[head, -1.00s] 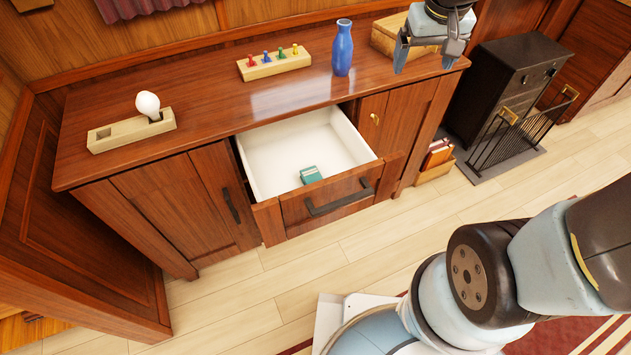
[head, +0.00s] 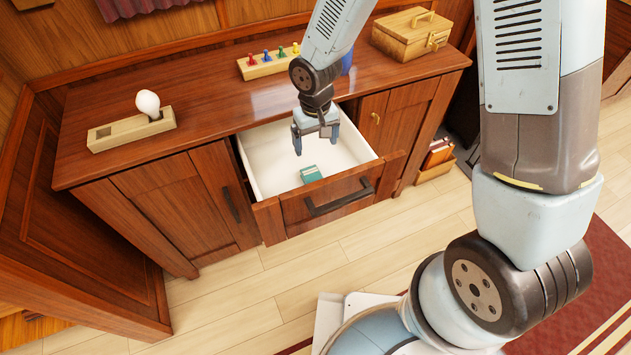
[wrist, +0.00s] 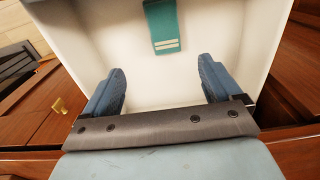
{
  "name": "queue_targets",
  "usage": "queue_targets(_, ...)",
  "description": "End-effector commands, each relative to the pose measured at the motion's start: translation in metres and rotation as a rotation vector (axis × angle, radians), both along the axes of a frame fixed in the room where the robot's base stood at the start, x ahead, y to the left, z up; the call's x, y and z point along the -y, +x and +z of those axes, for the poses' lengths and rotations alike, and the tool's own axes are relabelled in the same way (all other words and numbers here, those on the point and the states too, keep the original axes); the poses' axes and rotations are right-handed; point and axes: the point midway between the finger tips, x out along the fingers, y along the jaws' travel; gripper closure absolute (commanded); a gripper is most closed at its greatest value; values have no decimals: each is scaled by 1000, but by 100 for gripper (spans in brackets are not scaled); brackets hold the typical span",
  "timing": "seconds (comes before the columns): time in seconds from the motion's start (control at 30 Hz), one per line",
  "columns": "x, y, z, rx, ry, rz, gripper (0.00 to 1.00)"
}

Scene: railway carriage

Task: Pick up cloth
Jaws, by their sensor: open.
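The cloth (head: 311,174) is a small teal folded piece with pale stripes at one end. It lies on the white floor of the open drawer (head: 262,168), near the drawer's front. In the wrist view the cloth (wrist: 162,27) shows at the top centre, beyond the fingertips. My gripper (head: 316,143) is open and empty above the drawer, behind and slightly right of the cloth in the head view. In the wrist view its two blue fingers (wrist: 162,78) are spread wide with bare white drawer between them. The gripper and cloth are apart.
The drawer front with its dark handle (head: 340,199) juts out from the wooden cabinet. On the cabinet top are a peg block (head: 254,69), a bulb (head: 148,104) in a pale holder, a wooden box (head: 405,35) and a blue vase (head: 347,61), partly hidden by my arm.

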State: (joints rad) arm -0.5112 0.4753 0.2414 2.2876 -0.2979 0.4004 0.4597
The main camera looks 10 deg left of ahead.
Motion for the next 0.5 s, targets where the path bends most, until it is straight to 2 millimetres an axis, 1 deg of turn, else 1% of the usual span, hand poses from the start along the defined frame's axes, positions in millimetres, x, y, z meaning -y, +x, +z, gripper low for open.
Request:
queue_targets(0.1, -4, -4, -10, -9, -1, 7, 8)
queue_targets(0.23, -4, -4, -24, -11, -2, 8, 8)
queue_targets(0.5, -5, -5, -65, -11, -2, 9, 8)
